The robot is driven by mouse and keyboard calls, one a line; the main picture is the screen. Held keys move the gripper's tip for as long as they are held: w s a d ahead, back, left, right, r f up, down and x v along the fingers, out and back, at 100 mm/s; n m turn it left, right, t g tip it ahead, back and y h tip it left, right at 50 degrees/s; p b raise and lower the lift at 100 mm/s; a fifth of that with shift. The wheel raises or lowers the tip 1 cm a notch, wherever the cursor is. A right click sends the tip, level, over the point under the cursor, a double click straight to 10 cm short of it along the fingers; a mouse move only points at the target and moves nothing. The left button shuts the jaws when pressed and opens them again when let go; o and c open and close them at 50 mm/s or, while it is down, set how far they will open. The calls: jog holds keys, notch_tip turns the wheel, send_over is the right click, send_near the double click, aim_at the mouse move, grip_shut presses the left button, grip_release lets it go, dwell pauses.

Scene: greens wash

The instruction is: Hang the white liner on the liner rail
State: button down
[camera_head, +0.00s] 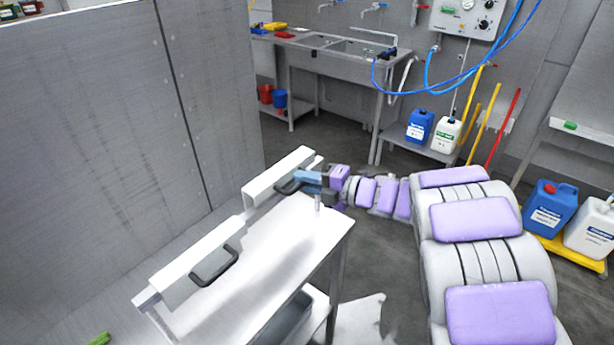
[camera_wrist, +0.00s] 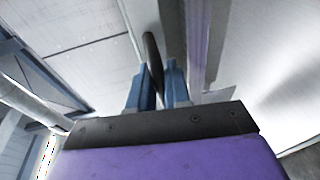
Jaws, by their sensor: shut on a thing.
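Two long white folded pieces lie in line along the left edge of a metal table (camera_head: 262,262). The far piece (camera_head: 279,172) and the near piece (camera_head: 205,247) each have a dark loop handle. Which one is the white liner I cannot tell for sure. My gripper (camera_head: 300,181) is shut on the far piece's dark handle (camera_head: 286,188). In the wrist view, this handle (camera_wrist: 152,55) stands between the blue fingers of my gripper (camera_wrist: 159,75). The near handle (camera_head: 215,266) is free. The rail (camera_head: 148,299) along the table edge is mostly hidden beneath the white pieces.
A tall grey panel (camera_head: 110,120) stands close to the left of the table. A dark bin (camera_head: 283,320) sits under it. A sink bench (camera_head: 340,62) is at the back. Blue (camera_head: 549,207) and white (camera_head: 592,228) jugs stand right on a yellow base. Floor between is open.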

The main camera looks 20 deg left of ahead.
jog(key=shift+f, duration=2.1)
jog(key=shift+a+f, duration=0.25)
jog(key=shift+f, duration=0.25)
jog(key=c, duration=1)
grip_release()
jog(key=shift+a, duration=0.15)
jog(key=p+v, duration=0.3)
jog(key=v, duration=1.4)
jog(key=shift+d+p, duration=0.25)
jog(key=shift+p, duration=0.05)
